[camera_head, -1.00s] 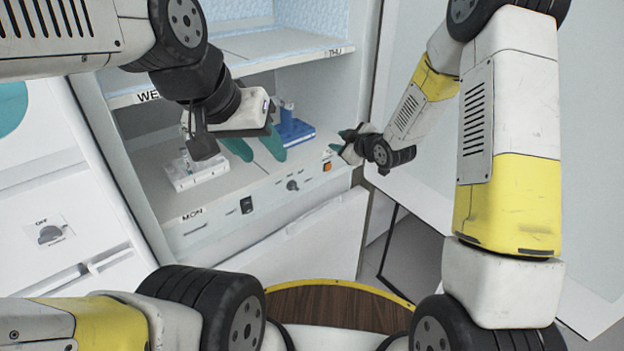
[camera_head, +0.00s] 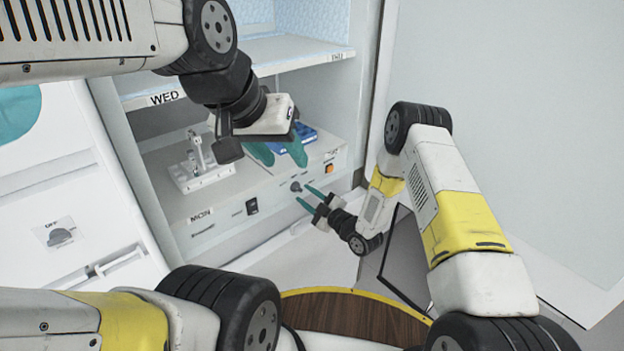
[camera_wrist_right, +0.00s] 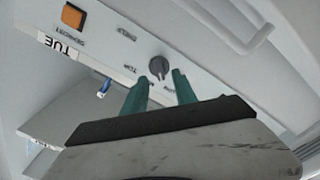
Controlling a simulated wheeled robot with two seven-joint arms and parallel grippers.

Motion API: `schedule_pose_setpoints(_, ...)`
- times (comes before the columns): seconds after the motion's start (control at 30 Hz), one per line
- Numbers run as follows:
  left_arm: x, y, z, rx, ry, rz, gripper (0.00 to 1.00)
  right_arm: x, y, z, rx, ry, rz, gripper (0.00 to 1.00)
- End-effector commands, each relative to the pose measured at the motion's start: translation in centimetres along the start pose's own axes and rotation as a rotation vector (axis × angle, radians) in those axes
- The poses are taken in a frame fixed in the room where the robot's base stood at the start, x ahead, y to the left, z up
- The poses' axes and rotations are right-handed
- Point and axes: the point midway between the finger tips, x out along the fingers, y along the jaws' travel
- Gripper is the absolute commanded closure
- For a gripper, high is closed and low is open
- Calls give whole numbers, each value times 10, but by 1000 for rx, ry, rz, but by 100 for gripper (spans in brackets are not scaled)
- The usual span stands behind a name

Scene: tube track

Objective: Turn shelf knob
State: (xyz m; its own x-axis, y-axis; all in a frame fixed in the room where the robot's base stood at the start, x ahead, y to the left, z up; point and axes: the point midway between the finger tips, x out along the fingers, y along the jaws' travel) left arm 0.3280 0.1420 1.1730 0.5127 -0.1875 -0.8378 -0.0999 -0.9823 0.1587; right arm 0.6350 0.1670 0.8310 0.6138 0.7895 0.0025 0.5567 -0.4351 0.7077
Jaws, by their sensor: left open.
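The shelf knob (camera_head: 296,187) is a small dark dial on the light front panel of the lower shelf. It also shows in the right wrist view (camera_wrist_right: 158,67), just beyond the fingertips. My right gripper (camera_head: 308,194) has its green fingers apart and pointed at the knob. In the right wrist view the gripper (camera_wrist_right: 158,84) has a gap between its fingers, and the knob lies ahead of that gap. Whether the tips touch the knob is unclear. My left gripper (camera_head: 282,158) is open above the lower shelf, in front of a blue rack.
A black rocker switch (camera_head: 252,206) and an orange button (camera_head: 329,169) flank the knob on the panel. A white rack (camera_head: 204,176) and the blue rack (camera_head: 301,138) stand on the shelf. Another dial (camera_head: 60,237) is on the left cabinet. A round wooden top (camera_head: 350,317) lies at the front.

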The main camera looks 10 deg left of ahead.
Motion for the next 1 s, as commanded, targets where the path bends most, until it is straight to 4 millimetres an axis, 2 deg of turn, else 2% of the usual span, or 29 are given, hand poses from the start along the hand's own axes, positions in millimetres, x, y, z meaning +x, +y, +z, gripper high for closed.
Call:
schedule_pose_setpoints(0.1, 0, 0, 0, 0, 0, 0, 55, 17, 0, 0, -2, 0, 0, 66)
schedule_pose_setpoints(0.2, 0, 0, 0, 0, 0, 0, 55, 25, 0, 0, 0, -1, -1, 66)
schedule_pose_setpoints(0.53, 0, 0, 0, 0, 0, 0, 55, 30, 0, 1, 1, -2, 0, 66)
schedule_pose_setpoints(0.57, 0, 0, 0, 0, 0, 0, 55, 30, 0, 1, 1, -3, 0, 70)
schedule_pose_setpoints(0.7, 0, 0, 0, 0, 0, 0, 55, 30, 0, 1, 1, -3, 0, 98)
schedule_pose_setpoints(1.0, 0, 0, 0, 0, 0, 0, 55, 30, 0, 1, 6, -3, 0, 100)
